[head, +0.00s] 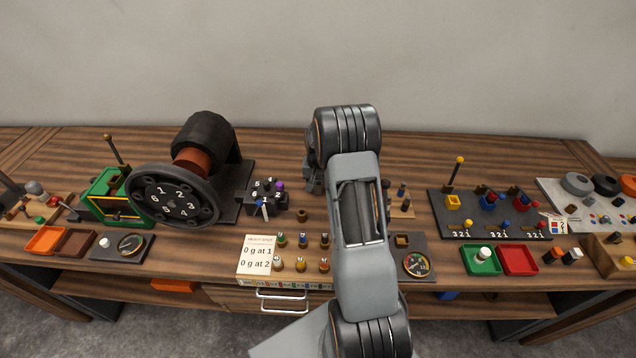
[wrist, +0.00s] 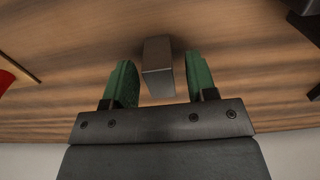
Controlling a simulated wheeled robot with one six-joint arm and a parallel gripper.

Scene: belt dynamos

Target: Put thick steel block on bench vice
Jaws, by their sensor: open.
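A grey steel-coloured block (wrist: 158,58), which looks like the thick steel block, stands on the wooden bench in the wrist view. My gripper (wrist: 158,78) is open, with its two green fingers on either side of the block. In the head view my own arm hides the block and my fingertips. I cannot tell for certain which thing is the bench vice.
A black handwheel (head: 173,196) and a green lever box (head: 104,198) stand at the left. A small dark numbered stand (head: 264,199) is left of my arm. A dark switch board (head: 485,214) and green and red trays (head: 518,261) are at the right. The rear of the bench is mostly clear.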

